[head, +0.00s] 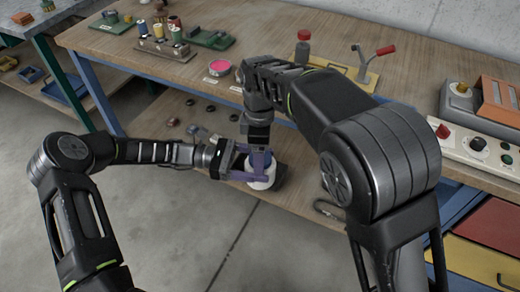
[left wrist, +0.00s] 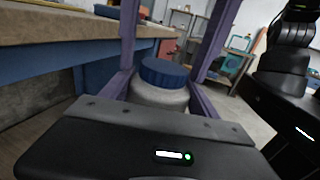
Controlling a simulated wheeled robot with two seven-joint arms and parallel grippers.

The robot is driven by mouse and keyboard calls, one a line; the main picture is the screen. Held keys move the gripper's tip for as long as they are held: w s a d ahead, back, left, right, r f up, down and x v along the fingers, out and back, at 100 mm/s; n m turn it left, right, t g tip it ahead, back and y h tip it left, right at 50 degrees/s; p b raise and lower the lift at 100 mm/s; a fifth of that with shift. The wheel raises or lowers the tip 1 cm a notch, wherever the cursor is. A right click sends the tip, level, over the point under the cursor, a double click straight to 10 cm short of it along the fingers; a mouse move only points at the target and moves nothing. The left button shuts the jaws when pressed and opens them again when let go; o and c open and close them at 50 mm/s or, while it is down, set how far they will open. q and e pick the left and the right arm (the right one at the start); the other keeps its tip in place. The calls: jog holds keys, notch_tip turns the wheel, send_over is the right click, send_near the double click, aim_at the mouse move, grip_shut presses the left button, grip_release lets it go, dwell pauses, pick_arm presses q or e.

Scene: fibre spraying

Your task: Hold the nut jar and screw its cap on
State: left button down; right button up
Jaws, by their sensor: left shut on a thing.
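The nut jar (head: 262,183) is a pale, squat jar. My left gripper (head: 254,168), with purple fingers, is shut on it from the left, in front of the bench. In the left wrist view the jar (left wrist: 158,97) stands between the two fingers, with a ribbed dark blue cap (left wrist: 165,73) on its top. How tightly the cap sits cannot be told. My right gripper (head: 259,150) points down just above the jar and hides its top in the head view. Its fingers blur into the left ones, so its opening is unclear.
The wooden bench (head: 330,35) carries a pink-topped tin (head: 220,67), a red-capped bottle (head: 303,47), a red-handled clamp (head: 370,60) and a control box (head: 470,140). Its lower shelf (head: 165,112) holds several small dark rings. The floor in front is clear.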

jog(key=shift+c, duration=0.5)
jog(key=c, duration=1.3)
jog(key=m, duration=0.3)
jog(key=shift+c, duration=0.2)
jog(key=m, duration=0.5)
jog(key=shift+w, duration=0.1)
jog(key=m, duration=1)
jog(key=o, duration=1.6)
jog(key=shift+r, duration=3.7)
